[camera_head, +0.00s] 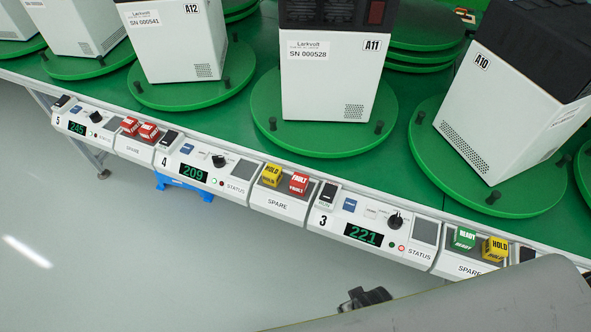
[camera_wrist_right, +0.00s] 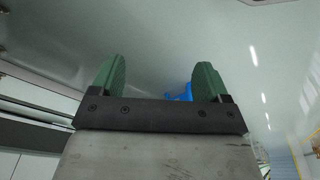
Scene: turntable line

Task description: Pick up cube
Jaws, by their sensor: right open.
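Several small labelled cubes sit in the SPARE trays along the front rail in the head view. The left tray (camera_head: 131,150) holds two red FAULT cubes (camera_head: 149,131). The middle tray (camera_head: 277,205) holds a yellow HOLD cube (camera_head: 271,174) and a red FAULT cube (camera_head: 299,182). The right tray (camera_head: 465,268) holds a green READY cube (camera_head: 464,238) and a yellow HOLD cube (camera_head: 495,248). My right gripper (camera_wrist_right: 160,68) is open, with nothing between its green fingers in the right wrist view. My left gripper is out of view.
Control panels with displays, such as panel 3 (camera_head: 363,236), alternate with the trays. Behind them, white machines (camera_head: 328,90) stand on green turntables (camera_head: 265,112). A blue object (camera_head: 185,184) is below the rail. Open grey floor (camera_head: 120,265) lies in front.

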